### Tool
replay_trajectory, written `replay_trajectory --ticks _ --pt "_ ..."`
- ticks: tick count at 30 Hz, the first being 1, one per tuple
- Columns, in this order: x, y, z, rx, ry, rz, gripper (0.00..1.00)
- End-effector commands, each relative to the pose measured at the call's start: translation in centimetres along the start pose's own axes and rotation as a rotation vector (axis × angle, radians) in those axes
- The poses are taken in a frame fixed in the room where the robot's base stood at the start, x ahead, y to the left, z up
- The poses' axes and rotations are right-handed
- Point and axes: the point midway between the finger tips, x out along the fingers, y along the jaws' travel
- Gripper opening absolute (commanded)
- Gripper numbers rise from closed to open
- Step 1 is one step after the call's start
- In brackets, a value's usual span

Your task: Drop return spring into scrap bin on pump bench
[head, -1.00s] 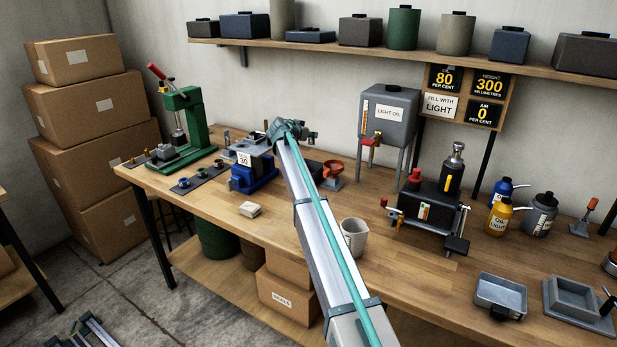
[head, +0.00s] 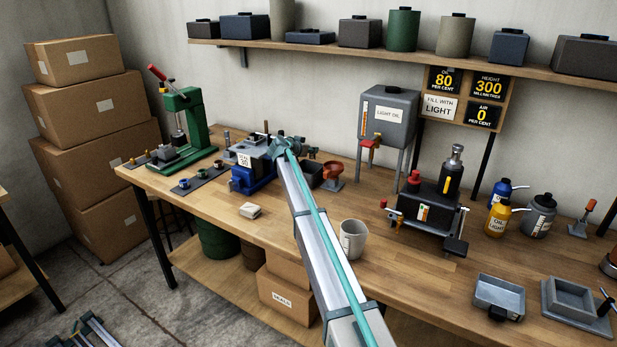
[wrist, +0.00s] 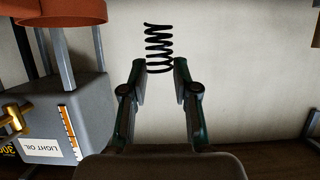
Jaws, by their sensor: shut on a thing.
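The return spring, a black coil (wrist: 159,48), sits between the fingertips of my gripper (wrist: 160,68) in the wrist view. The fingers are shut on its lower end and the coil stands up beyond them. In the head view my gripper (head: 310,152) is over the back of the bench, right of the blue vise; the spring cannot be made out there. A dark open-topped box (head: 315,177), which looks like the scrap bin, stands just below and right of my gripper, partly hidden by my arm. No label on it can be read.
A red funnel stand (head: 333,172) is right beside the dark box. The blue vise (head: 250,177) with a grey pump body is to the left. The light oil tank (head: 388,115) stands at the back right, a white mug (head: 353,240) nearer the front. Bare bench lies between.

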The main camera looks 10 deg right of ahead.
Motion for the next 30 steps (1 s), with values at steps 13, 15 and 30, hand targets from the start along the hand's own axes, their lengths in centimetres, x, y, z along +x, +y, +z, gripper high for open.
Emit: replay_trajectory --ticks 13,15,30 --pt "0.0 0.0 0.0 0.000 0.000 0.000 0.58" --pt "0.0 0.0 0.0 0.000 0.000 0.000 0.58" --pt "-6.3 0.2 0.1 0.000 0.000 -0.001 0.58"
